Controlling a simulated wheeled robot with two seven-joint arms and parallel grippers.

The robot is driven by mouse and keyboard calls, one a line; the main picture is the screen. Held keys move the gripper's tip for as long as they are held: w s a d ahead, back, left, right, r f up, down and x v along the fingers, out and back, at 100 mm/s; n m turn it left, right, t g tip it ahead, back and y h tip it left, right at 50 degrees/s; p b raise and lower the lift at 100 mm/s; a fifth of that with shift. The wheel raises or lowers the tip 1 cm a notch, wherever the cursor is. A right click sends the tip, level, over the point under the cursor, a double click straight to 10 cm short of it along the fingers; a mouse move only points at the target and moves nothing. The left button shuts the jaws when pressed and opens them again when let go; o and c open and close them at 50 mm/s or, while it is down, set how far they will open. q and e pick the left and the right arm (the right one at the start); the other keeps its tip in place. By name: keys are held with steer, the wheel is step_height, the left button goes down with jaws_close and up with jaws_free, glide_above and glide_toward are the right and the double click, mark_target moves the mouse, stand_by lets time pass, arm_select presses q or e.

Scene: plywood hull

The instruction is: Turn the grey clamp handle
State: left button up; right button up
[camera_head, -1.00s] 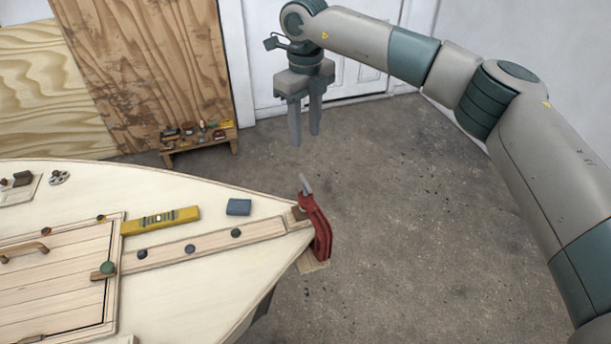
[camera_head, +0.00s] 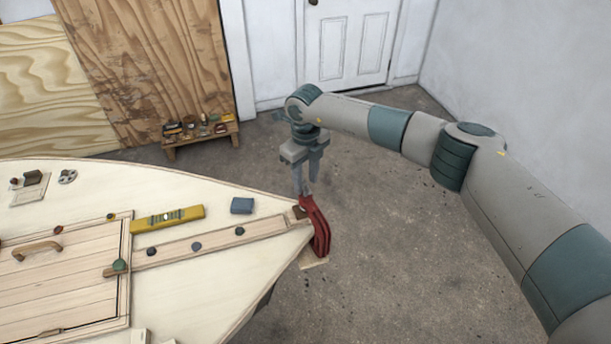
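A red clamp (camera_head: 317,230) grips the pointed end of the plywood hull (camera_head: 200,292), around a wooden strip there. Its grey handle, at the top of the clamp, is largely covered by my gripper and hard to tell from the grey fingers. My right gripper (camera_head: 306,186) points down right at the top of the clamp. Its two fingers are apart, with a gap between them. I cannot tell whether the handle lies between the fingers or touches one. My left gripper is out of view.
On the hull lie a yellow level (camera_head: 167,219), a blue block (camera_head: 242,205) and a wooden hatch (camera_head: 62,282) with a handle. A low bench (camera_head: 205,138) with small tools stands behind. The concrete floor (camera_head: 400,260) right of the hull is clear.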

steer(key=shift+f, duration=0.25)
jaws_close()
steer(key=shift+f+m+b, duration=0.2)
steer(key=shift+m+b, duration=0.5)
steer(key=shift+b, duration=0.4)
steer(key=shift+r+m+b, duration=0.1)
steer(key=shift+m+b, duration=0.35)
steer(key=shift+m, duration=0.15)
steer(key=shift+r, duration=0.15)
